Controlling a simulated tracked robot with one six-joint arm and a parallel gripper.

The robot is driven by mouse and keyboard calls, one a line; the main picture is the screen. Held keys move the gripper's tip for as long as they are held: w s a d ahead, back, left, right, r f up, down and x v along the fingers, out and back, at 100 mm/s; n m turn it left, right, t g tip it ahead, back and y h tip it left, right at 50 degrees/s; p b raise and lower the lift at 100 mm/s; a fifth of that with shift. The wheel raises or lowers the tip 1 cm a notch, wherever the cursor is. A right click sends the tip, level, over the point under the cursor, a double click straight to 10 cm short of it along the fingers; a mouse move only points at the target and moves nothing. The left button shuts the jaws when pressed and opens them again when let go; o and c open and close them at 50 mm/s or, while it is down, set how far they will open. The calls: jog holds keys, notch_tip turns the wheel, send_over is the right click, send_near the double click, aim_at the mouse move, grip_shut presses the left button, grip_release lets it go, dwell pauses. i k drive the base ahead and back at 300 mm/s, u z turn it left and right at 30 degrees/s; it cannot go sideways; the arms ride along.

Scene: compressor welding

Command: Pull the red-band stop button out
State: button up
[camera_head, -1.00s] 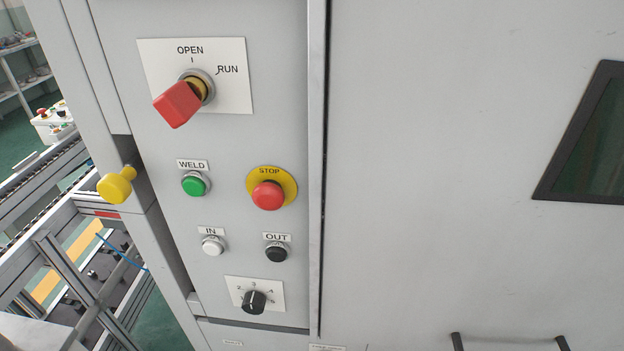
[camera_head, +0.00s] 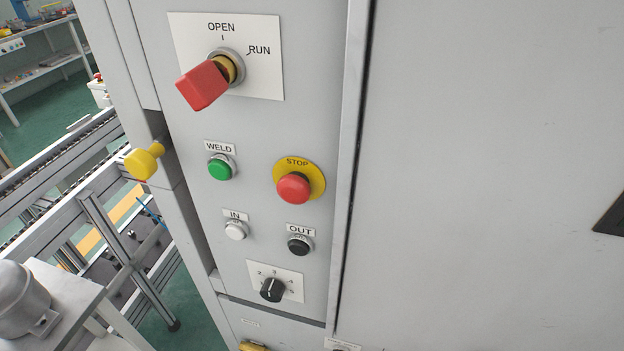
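A red mushroom stop button (camera_head: 293,188) sits on a round yellow plate (camera_head: 316,176) marked STOP, on the grey cabinet front. I see no red band on it, and cannot tell from this view whether it is pressed in or out. A yellow knob (camera_head: 144,161) sticks out at the cabinet's left edge. A small white box with a red button on top (camera_head: 99,90) stands farther back at the left, partly hidden by the cabinet. My gripper is not in view.
Around the stop button are a red rotary handle (camera_head: 204,85), green WELD button (camera_head: 220,168), white IN button (camera_head: 235,230), black OUT button (camera_head: 299,244) and black selector (camera_head: 272,289). A conveyor frame (camera_head: 100,215) and a grey rounded machine part (camera_head: 22,300) lie left.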

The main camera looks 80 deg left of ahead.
aim_at(294, 190)
jog(key=u, duration=4.15)
